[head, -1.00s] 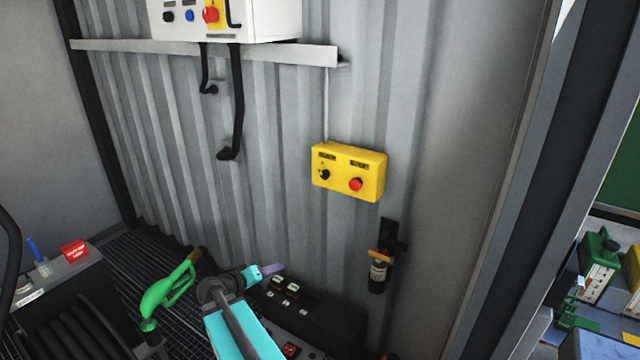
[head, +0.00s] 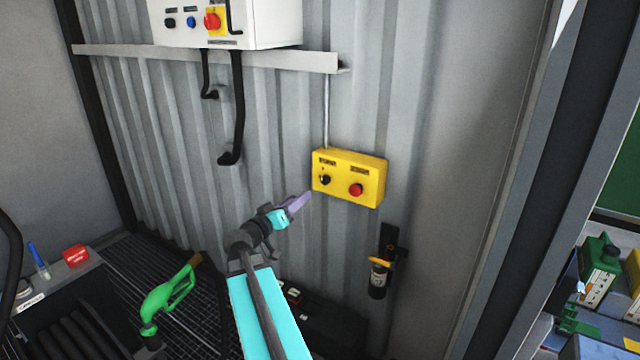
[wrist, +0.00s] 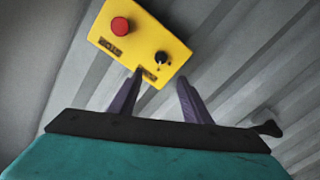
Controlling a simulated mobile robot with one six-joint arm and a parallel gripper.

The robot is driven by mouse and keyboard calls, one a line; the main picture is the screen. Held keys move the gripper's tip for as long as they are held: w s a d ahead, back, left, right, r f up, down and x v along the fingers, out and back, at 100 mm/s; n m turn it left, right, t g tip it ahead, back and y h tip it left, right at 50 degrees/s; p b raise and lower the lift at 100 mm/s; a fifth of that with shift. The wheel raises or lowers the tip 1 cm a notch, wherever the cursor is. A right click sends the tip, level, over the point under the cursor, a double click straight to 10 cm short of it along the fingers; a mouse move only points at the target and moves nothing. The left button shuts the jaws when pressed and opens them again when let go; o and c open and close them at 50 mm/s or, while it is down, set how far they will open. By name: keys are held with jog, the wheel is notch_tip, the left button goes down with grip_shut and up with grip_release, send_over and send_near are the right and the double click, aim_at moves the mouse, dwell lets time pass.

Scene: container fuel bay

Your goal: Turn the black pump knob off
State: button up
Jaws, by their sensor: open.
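The black pump knob (head: 324,179) is on the left of the yellow control box (head: 372,167) on the corrugated wall. A red button (head: 356,190) is to its right on the same box. In the wrist view the black knob (wrist: 161,58) has a pale pointer mark, and the red button (wrist: 120,26) is beyond it at upper left. My gripper (head: 308,197) is just left of and below the box in the head view. Its two purple fingers (wrist: 160,82) are apart with nothing between them. The knob appears ahead of the fingertips, and I see no contact.
A white panel (head: 270,22) with switches and a rail (head: 290,60) are above. A black hooked pipe (head: 237,110) is at upper left. A small extinguisher-like bottle (head: 378,280) hangs below the box. A green nozzle (head: 160,297) is at lower left.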

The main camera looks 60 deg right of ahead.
aim_at(323, 180)
jog(key=shift+d, duration=0.1)
jog(key=d+p, duration=0.5)
jog(key=d, duration=0.6)
jog(key=shift+d+r, duration=0.1)
jog(key=shift+d, duration=0.25)
jog(key=shift+d+p, duration=0.5)
jog(key=shift+d, duration=0.5)
jog(key=shift+c, duration=0.4)
jog(key=shift+a, duration=0.1)
jog(key=c, duration=1)
